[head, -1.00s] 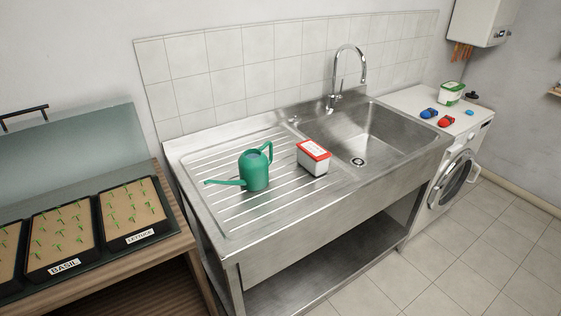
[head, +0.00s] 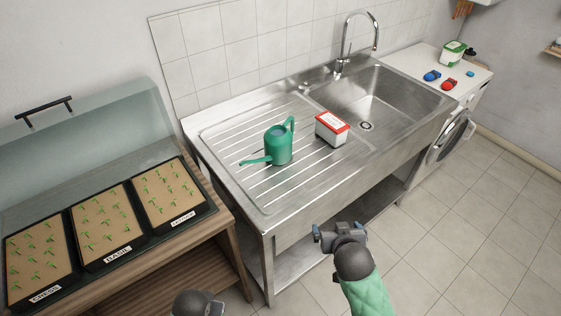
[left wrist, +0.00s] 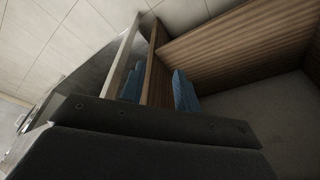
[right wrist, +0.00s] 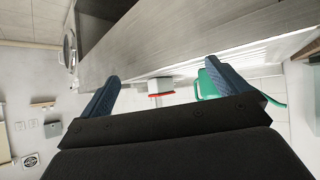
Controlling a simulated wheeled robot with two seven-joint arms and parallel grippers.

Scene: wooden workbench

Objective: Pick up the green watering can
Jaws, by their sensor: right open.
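The green watering can (head: 279,147) stands upright on the ribbed steel drainboard, its spout to the left and its handle up to the right. My right gripper (head: 326,232) is open and empty, in front of the sink unit and lower in the picture than the can, apart from it. In the right wrist view the can (right wrist: 207,84) shows partly behind one finger of the right gripper (right wrist: 165,85). My left gripper's fingers (left wrist: 160,88) stand apart with nothing between them in the left wrist view. In the head view only a dark part of my left arm shows at the bottom edge.
A white tub with a red lid (head: 331,129) stands right of the can. The sink basin (head: 375,105) and tap (head: 343,60) lie beyond. Seedling trays (head: 110,225) sit on a wooden bench at left. The steel unit's front edge (head: 330,190) lies between my right gripper and the can.

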